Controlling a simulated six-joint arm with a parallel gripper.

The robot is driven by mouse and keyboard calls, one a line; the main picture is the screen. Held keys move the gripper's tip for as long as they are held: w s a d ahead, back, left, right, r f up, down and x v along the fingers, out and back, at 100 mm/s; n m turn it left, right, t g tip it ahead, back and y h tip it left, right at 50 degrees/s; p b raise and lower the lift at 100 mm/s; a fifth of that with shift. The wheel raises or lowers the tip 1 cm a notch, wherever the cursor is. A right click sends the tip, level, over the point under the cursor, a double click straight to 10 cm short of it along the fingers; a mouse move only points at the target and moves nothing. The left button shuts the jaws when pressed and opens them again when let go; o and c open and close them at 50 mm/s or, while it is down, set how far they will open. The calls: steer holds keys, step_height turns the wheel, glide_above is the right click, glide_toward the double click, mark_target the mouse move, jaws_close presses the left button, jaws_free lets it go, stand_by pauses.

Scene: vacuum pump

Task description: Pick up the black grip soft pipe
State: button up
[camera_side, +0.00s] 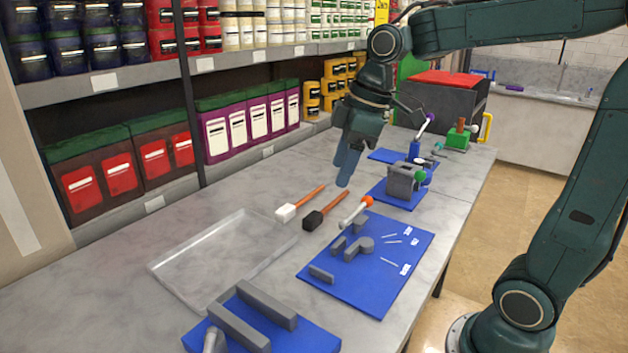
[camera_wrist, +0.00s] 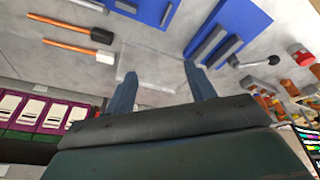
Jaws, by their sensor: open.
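A thin grey pipe with a black rounded grip (camera_wrist: 273,60) lies at the right of the wrist view and looks like the black grip soft pipe. I cannot make it out for certain in the side view. My gripper (camera_side: 346,165) is open and empty, fingers pointing down above the table beyond the mallets. In the wrist view, my gripper's two fingers (camera_wrist: 160,78) are apart with bare table and part of the clear tray between them. The pipe is well away from the fingers.
A black-headed mallet (camera_side: 313,220) and a white-headed mallet (camera_side: 285,212) lie near a clear tray (camera_side: 165,277). A blue mat (camera_side: 385,300) holds grey parts and an orange-ended pipe (camera_side: 357,210). Shelves with boxes (camera_side: 243,125) line the left. Bare table lies left of the mallets.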

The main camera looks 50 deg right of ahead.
steer(key=w+d+f+n+g+y, duration=0.1)
steer(key=w+d+f+n, duration=0.2)
steer(key=w, duration=0.2)
steer(key=w+d+f+n+g+y, duration=0.1)
steer(key=w+d+f+n, duration=0.2)
steer(key=w+d, duration=0.15)
steer(key=n+g+y, duration=0.1)
steer(key=n, duration=0.4)
glide_toward(315, 213)
steer(key=shift+a+x, duration=0.25)
steer(key=shift+x, duration=0.85)
steer(key=shift+d+f, duration=0.2)
steer(key=shift+a+f, duration=0.3)
steer(key=shift+f, duration=0.25)
steer(key=shift+f, duration=0.1)
steer(key=shift+x, duration=3.05)
steer(key=shift+s, duration=0.1)
steer(key=shift+c, duration=0.4)
jaws_close()
